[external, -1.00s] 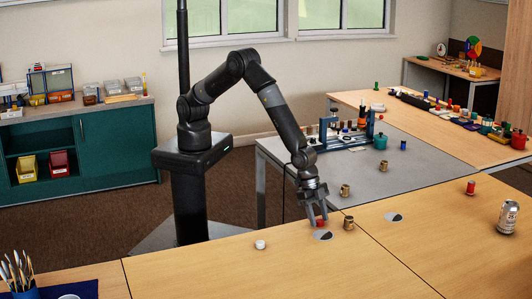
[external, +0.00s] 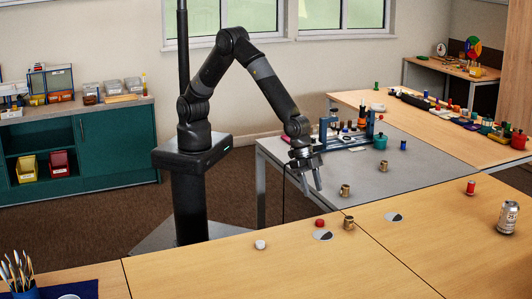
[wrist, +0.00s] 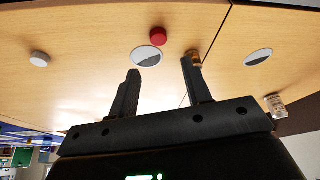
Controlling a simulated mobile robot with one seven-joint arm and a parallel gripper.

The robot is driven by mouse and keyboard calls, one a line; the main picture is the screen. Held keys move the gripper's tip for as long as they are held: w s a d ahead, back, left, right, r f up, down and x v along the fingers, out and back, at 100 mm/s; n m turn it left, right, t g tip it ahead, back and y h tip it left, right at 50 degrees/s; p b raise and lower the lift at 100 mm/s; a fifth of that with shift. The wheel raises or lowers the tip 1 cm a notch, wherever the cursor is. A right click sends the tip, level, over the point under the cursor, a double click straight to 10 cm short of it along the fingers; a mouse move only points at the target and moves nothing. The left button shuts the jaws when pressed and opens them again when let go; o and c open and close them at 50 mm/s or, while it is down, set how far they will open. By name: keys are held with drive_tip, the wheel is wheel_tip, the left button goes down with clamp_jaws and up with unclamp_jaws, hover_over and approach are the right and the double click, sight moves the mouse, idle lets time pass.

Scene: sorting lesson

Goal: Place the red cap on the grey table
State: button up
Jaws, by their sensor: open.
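The red cap (external: 320,222) lies on the wooden table, beside a round grey-and-white disc. In the wrist view the red cap (wrist: 158,37) sits just beyond that disc and is outside the fingers. My gripper (external: 309,187) is open and empty, raised above the table edge, up and slightly left of the cap. Its two fingers show apart in the wrist view (wrist: 161,70). The grey table (external: 400,178) is behind the wooden one, with a bare area in its middle.
A white cap (external: 260,244) is left of the red cap. Brass pieces (external: 348,222) stand close to its right and on the grey table (external: 345,190). A red cylinder (external: 470,187) and a can (external: 508,216) are farther right. A blue rack (external: 345,130) and green pot (external: 380,141) are at the back.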

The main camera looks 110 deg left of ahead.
drive_tip(key=s+a+r+n, duration=0.1)
drive_tip(key=s+a+r, duration=0.4)
drive_tip(key=a+r, duration=0.15)
drive_tip(key=s+a+r+n+t, duration=0.1)
drive_tip(key=s+a+r, duration=0.35)
drive_tip(key=r, duration=0.35)
drive_tip(key=s+a+r+n, duration=0.1)
drive_tip(key=s+a+r, duration=0.3)
drive_tip(key=a+r, duration=0.25)
drive_tip(key=s+a+r, duration=0.1)
drive_tip(key=s+a, duration=0.2)
drive_tip(key=s, duration=0.4)
drive_tip(key=s+a+r+n+y, duration=0.1)
drive_tip(key=s+a+r, duration=0.1)
drive_tip(key=s, duration=0.6)
drive_tip(key=s+a+r+n+y, duration=0.1)
drive_tip(key=s+a+r, duration=0.1)
drive_tip(key=s+a, duration=0.3)
drive_tip(key=shift+s+t, duration=0.3)
drive_tip(key=shift+s, duration=0.85)
drive_tip(key=shift+o, duration=0.7)
drive_tip(key=shift+s+a+f+n, duration=0.15)
drive_tip(key=shift+s+n, duration=0.15)
drive_tip(key=shift+s, duration=0.25)
